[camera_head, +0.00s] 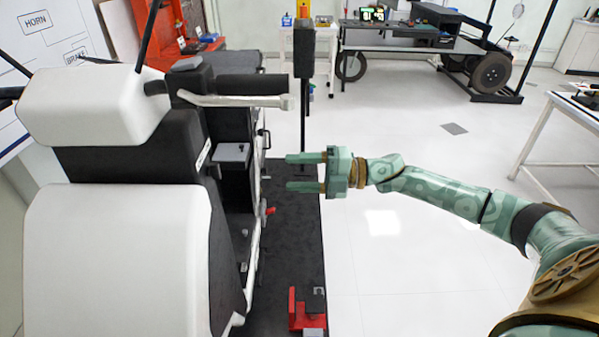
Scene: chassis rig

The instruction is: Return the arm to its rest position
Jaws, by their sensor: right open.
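My right gripper (305,172) is at the middle of the view, at the end of my green right arm (440,192), which comes in from the lower right. Its two fingers point left and stand apart with nothing between them. The fingertips are beside the white and black chassis rig (120,245), with a visible gap between them and its side. The gripper appears above the dark mat (295,245). My left gripper is not in view.
A red bracket (305,310) is on the mat at the bottom. A thin dark post (303,90) stands behind the gripper. A grey workbench (410,42) and a wheeled frame (490,72) are farther back. A white table (575,115) is at right. The white floor (420,120) between is clear.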

